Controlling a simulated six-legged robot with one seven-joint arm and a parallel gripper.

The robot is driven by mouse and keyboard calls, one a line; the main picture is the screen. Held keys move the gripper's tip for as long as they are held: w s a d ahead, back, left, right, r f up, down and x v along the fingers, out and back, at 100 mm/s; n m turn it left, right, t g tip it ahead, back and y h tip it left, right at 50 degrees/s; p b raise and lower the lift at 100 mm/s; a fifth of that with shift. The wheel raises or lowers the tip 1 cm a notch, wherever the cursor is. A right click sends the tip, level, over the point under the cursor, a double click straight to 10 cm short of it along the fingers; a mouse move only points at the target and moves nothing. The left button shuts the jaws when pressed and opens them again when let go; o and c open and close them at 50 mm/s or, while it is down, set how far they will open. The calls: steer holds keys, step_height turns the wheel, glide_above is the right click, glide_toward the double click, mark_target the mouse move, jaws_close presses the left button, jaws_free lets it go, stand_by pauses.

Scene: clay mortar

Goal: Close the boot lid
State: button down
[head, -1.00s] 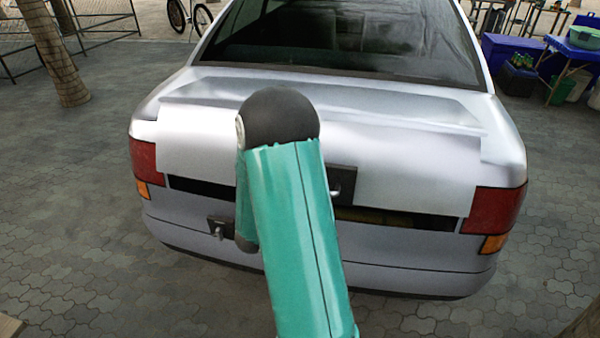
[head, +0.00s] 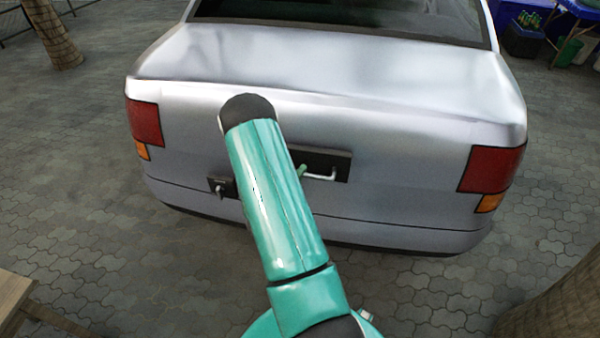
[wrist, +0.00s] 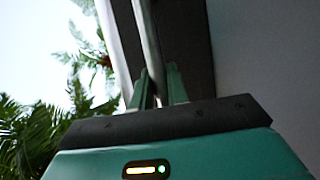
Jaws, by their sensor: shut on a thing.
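The silver boot lid (head: 400,143) lies down level with the car body, and no dark gap shows along its lower edge between the tail lights. A dark plate with a metal bar handle (head: 322,177) is on its rear face, partly behind my arm. My gripper (head: 303,170) is at the handle, with only a green fingertip showing in the head view. In the wrist view the two green fingers of my gripper (wrist: 158,86) are shut around the handle bar (wrist: 149,40), in front of the dark plate.
Tree trunks stand at far left (head: 50,35) and lower right (head: 560,305). A wooden edge (head: 15,295) shows lower left.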

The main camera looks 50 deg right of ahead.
steer(key=shift+f, duration=0.65)
steer(key=c, duration=1.6)
jaws_free()
steer(key=shift+o, duration=1.2)
steer(key=shift+w+d+f, duration=0.15)
steer(key=shift+d, duration=0.05)
steer(key=shift+a+r, duration=0.1)
steer(key=shift+r, duration=0.15)
steer(key=shift+a, duration=0.1)
steer(key=s+a+f, duration=0.1)
steer(key=a, duration=1.2)
steer(key=shift+s+a+f, duration=0.15)
steer(key=shift+a, duration=0.1)
